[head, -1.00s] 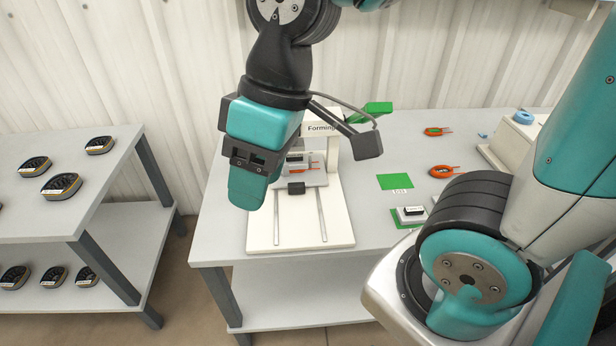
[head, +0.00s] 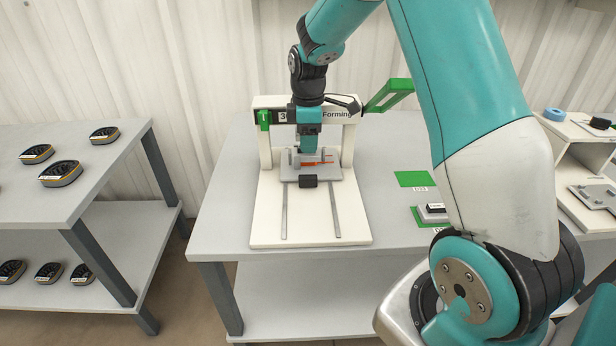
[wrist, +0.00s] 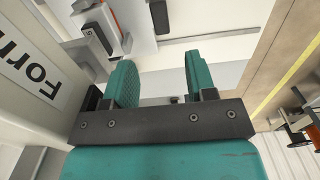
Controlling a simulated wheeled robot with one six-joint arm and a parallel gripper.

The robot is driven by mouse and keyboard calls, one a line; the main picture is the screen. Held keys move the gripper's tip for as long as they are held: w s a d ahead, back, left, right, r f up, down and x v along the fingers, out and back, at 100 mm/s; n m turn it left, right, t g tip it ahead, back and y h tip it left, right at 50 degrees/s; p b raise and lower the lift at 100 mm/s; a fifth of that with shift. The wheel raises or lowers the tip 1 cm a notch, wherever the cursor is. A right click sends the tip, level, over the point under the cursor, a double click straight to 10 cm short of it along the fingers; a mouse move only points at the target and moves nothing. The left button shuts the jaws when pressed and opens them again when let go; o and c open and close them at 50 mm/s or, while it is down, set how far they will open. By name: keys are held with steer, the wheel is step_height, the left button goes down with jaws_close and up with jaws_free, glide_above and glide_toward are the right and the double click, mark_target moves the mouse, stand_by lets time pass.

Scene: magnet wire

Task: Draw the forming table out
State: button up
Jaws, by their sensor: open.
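The forming table, a grey plate (head: 332,173), lies on two rails (head: 285,212) of the white forming station's base (head: 308,222). Something orange lies on the plate. A black block handle (head: 308,181) is at the plate's front edge, and it also shows in the wrist view (wrist: 160,14). My gripper (head: 307,151) is above the rear part of the plate, just in front of the crossbeam labelled "Forming" (head: 338,113). In the wrist view my gripper (wrist: 160,78) has its teal fingers apart with nothing between them. The handle lies beyond the fingertips, apart from them.
A green lever (head: 389,96) rises at the station's right side. Green mats (head: 415,179) and a small black-and-white part (head: 433,209) lie right of the base. A white stand (head: 582,152) is far right. A separate shelf (head: 62,175) at left bears black-and-yellow pieces. The front rails are clear.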

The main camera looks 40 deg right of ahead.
mark_target(308, 177)
step_height(308, 177, down, 11)
steer(key=shift+f, duration=0.1)
stand_by(0.3)
jaws_close()
